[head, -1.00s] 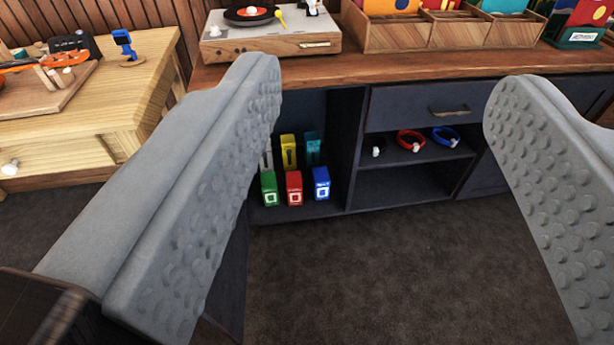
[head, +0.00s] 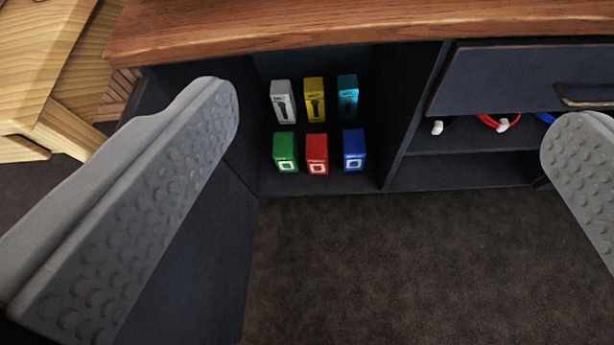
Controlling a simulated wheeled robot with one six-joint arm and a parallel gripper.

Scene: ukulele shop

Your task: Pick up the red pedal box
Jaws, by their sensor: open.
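The red pedal box (head: 317,154) stands upright in the front row on the floor of the open cabinet compartment. It is between the green box (head: 286,152) on its left and the blue box (head: 354,150) on its right, with small gaps. My gripper (head: 390,115) is open and empty, its two grey studded fingers wide apart at the left and right of the picture. The box shows between the fingers, farther off, and nothing touches it.
Behind stand a white box (head: 283,101), a yellow box (head: 315,99) and a teal box (head: 347,97). The wooden counter top (head: 330,28) overhangs the compartment. A drawer (head: 520,80) and a shelf with coiled cables are at the right. The dark carpet (head: 340,270) in front is clear.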

